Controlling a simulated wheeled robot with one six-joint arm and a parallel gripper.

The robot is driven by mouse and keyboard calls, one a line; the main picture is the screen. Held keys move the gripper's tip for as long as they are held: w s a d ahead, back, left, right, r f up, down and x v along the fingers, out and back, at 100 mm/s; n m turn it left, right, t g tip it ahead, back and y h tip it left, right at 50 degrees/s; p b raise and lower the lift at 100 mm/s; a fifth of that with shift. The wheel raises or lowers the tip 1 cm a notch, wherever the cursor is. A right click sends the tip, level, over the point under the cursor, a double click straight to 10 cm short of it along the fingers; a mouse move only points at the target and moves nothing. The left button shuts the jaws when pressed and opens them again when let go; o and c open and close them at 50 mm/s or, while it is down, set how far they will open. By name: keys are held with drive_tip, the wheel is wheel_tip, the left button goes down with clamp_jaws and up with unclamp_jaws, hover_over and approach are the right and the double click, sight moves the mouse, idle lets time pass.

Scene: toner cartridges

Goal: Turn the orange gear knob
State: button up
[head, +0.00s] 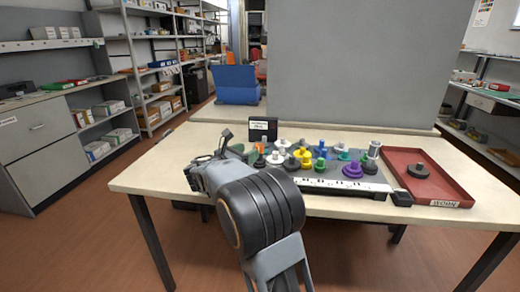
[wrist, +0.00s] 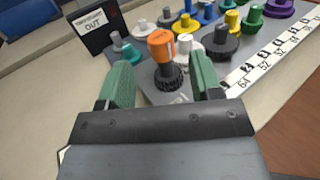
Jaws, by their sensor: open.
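The orange gear knob (wrist: 162,46) stands upright on a dark toothed gear base in the wrist view, at the near left end of the grey board. In the head view only a little of the orange knob (head: 261,146) shows behind my arm. My gripper (wrist: 164,80) is open, with its green fingers on either side of the knob. The knob appears between and slightly beyond the fingertips; I cannot tell whether either finger touches it. In the head view my arm hides most of the gripper.
Close by are a teal knob (wrist: 124,46), a white knob (wrist: 187,44) and a dark grey knob (wrist: 220,42). A black sign (wrist: 95,28) stands at the left. A numbered white strip (wrist: 262,66) runs along the board. A red tray (head: 446,184) lies at the table's right.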

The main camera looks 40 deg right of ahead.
sight(260, 145)
drive_tip(key=x, duration=0.6)
drive_tip(key=shift+d+b, duration=0.3)
drive_tip(key=shift+d, duration=0.05)
drive_tip(key=shift+c, duration=0.2)
drive_tip(key=c, duration=0.9)
